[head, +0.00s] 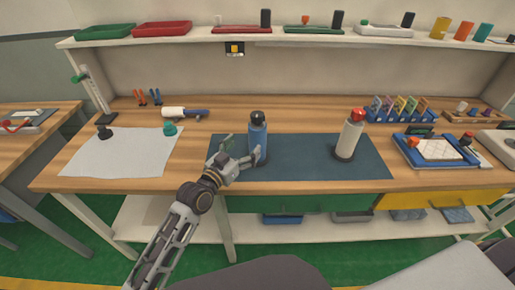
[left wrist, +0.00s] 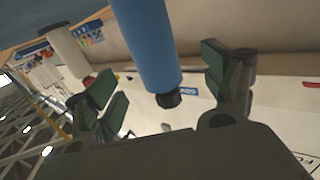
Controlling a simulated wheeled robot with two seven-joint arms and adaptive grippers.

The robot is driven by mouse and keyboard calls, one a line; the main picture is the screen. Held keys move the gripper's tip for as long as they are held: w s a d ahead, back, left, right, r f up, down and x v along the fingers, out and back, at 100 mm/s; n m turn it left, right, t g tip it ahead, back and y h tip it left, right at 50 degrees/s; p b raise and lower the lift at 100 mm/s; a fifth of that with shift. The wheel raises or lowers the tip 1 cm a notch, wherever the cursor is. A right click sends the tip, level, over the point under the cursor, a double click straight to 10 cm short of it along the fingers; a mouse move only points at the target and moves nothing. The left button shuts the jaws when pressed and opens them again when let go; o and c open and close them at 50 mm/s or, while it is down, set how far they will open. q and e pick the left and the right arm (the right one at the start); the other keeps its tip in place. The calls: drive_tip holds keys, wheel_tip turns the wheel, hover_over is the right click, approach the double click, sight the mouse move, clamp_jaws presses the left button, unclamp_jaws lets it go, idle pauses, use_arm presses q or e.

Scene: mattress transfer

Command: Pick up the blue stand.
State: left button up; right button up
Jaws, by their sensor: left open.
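The blue stand (head: 257,138) is a blue cylinder with a black top, upright on the dark mat in the middle of the table. My left gripper (head: 242,155) is open at its left and front side, with one finger behind and one in front. In the left wrist view the blue stand (left wrist: 148,40) comes down from the top between the spread fingers of my left gripper (left wrist: 165,88). A gap shows on both sides, so the fingers look clear of it. My right gripper is not in view.
A white cylinder with a red top (head: 350,135) stands on the dark mat (head: 310,170) to the right. A white sheet (head: 115,155) with small knobs lies at left. A blue tray (head: 432,153) sits at right. A shelf (head: 215,38) runs above the table.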

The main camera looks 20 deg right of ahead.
sight(252, 141)
use_arm(q)
drive_tip(key=shift+x, duration=1.4)
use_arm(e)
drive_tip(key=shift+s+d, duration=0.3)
use_arm(q)
drive_tip(key=shift+w+d, duration=0.1)
drive_tip(key=shift+d, duration=0.2)
drive_tip(key=shift+x, duration=1.05)
drive_tip(key=shift+w+d+f, duration=0.2)
drive_tip(key=shift+w+d, duration=0.1)
drive_tip(key=shift+d, duration=0.35)
drive_tip(key=shift+w+d, duration=0.4)
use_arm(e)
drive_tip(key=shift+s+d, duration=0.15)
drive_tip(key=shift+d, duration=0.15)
